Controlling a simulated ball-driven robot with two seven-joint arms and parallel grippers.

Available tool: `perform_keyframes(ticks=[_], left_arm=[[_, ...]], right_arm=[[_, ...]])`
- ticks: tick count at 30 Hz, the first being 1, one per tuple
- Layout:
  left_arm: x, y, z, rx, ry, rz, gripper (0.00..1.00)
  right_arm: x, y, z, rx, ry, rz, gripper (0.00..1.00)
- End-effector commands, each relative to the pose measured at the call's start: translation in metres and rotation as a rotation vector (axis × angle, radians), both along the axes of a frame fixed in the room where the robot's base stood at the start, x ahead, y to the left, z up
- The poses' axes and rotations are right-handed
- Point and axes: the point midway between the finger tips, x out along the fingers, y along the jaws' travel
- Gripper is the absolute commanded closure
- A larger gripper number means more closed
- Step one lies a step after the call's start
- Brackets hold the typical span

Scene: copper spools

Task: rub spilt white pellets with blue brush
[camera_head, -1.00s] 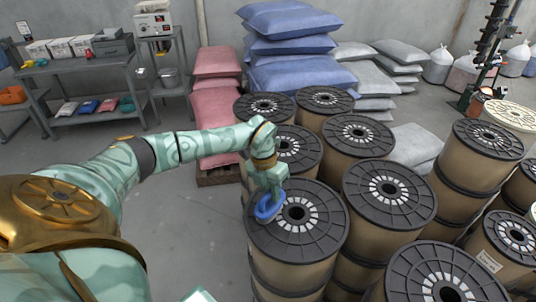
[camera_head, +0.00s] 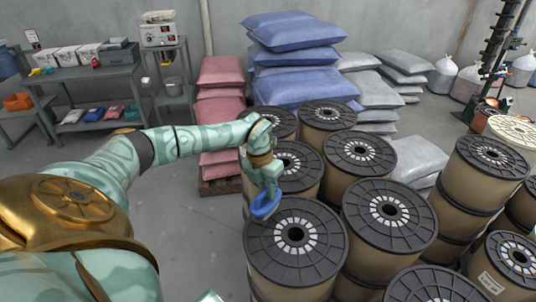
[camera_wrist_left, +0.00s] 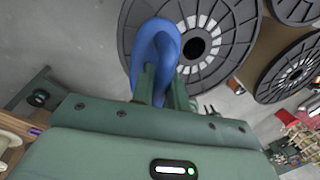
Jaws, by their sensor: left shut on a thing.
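My left gripper (camera_head: 268,192) is shut on a blue brush (camera_head: 265,207), a rounded blue thing. It holds the brush at the far left rim of the nearest black-topped spool (camera_head: 318,262). In the left wrist view the brush (camera_wrist_left: 158,38) sits between the fingers of the gripper (camera_wrist_left: 163,88), in front of the spool's flange (camera_wrist_left: 228,50). I cannot tell whether the brush touches the flange. White patches ring the spool's dark hub hole; I cannot make out loose white pellets apart from them. My right gripper is not in view.
Several similar spools (camera_head: 390,212) stand close together behind and to the right. Blue sacks (camera_head: 295,60) and pink sacks (camera_head: 220,100) are stacked behind. A grey bench (camera_head: 85,80) stands at the back left. The floor (camera_head: 190,225) left of the spools is clear.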

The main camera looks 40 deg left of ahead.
Motion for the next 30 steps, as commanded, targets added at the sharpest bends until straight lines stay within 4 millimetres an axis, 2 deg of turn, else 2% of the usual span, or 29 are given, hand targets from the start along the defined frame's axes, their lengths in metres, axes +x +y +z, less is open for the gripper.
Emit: perform_keyframes(ticks=[1, 6, 12, 23, 26, 30], left_arm=[[-0.001, 0.002, 0.009, 0.0, -0.002, 0.002, 1.0], [-0.003, 0.009, 0.024, 0.0, -0.002, 0.007, 1.0], [-0.006, 0.014, 0.036, 0.0, -0.001, 0.01, 1.0], [-0.005, 0.015, 0.035, -0.001, -0.001, 0.01, 1.0], [0.001, 0.014, 0.039, 0.0, -0.004, 0.011, 1.0], [0.02, 0.007, 0.048, -0.002, -0.005, 0.0, 1.0]], right_arm=[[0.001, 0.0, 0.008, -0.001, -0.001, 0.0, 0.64], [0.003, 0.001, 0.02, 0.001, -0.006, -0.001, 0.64], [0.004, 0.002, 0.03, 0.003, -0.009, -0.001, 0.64], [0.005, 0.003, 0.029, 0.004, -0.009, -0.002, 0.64], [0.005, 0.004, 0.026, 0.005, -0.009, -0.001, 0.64], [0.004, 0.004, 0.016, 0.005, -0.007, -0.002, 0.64]])
